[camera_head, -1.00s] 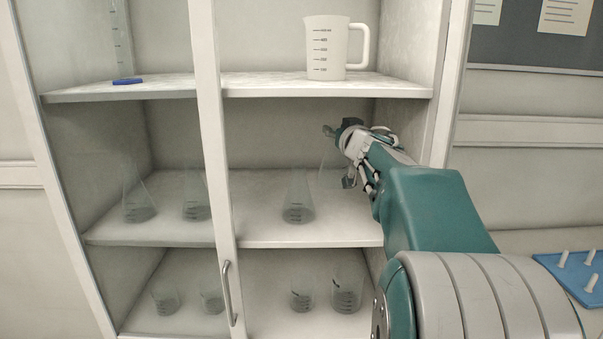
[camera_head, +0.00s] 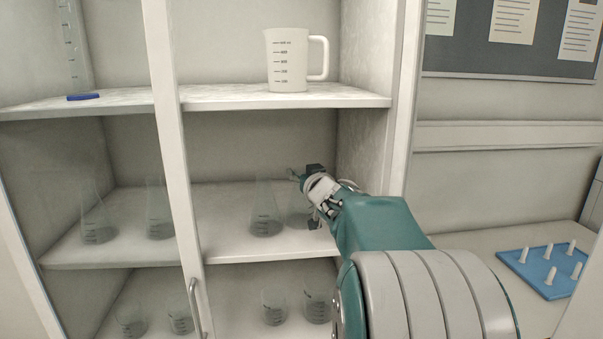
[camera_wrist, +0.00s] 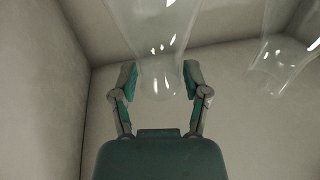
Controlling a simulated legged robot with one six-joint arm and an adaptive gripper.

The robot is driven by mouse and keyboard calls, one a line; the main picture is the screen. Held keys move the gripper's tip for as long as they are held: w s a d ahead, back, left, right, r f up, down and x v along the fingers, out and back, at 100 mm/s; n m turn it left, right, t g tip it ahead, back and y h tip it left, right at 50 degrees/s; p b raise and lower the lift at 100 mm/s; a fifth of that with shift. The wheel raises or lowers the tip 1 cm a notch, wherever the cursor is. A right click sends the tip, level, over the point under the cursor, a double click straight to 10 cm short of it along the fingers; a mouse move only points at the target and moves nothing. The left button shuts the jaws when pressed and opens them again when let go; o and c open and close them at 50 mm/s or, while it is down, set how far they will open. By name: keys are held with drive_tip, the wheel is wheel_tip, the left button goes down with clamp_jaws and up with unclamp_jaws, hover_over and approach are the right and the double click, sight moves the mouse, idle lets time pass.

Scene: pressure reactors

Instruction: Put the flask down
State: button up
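The flask (camera_head: 299,214) is clear conical glass, upright at the middle shelf (camera_head: 222,240) on the right side of the cabinet. My gripper (camera_head: 303,198) reaches in from the right and partly hides the flask in the head view. The flask's base is close to the shelf surface; I cannot tell whether it touches.
Another conical flask (camera_head: 265,215) stands just left of mine; one shows at the right in the wrist view (camera_wrist: 275,65). A measuring jug (camera_head: 288,62) stands on the shelf above. Beakers (camera_head: 317,306) stand below. The cabinet's right wall (camera_head: 368,150) is near my arm.

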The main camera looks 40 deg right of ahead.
drive_tip(key=shift+r, duration=0.1)
idle(0.3)
drive_tip(key=v, duration=1.2)
drive_tip(key=s+a+f+n+g+y, duration=0.1)
drive_tip(key=s+a+f+g, duration=0.3)
drive_tip(key=a, duration=0.5)
drive_tip(key=s+a+f+n+g+y, duration=0.1)
drive_tip(key=s+a+f+g+y, duration=0.1)
drive_tip(key=s+a+f, duration=0.5)
drive_tip(key=s+a+f+n+g+y, duration=0.1)
drive_tip(key=s+a+f+g, duration=0.4)
drive_tip(key=a, duration=0.7)
drive_tip(key=shift+s+f+g+y, duration=0.15)
drive_tip(key=shift+f+g+y, duration=0.15)
drive_tip(key=shift+f+y, duration=0.3)
drive_tip(key=shift+r, duration=0.1)
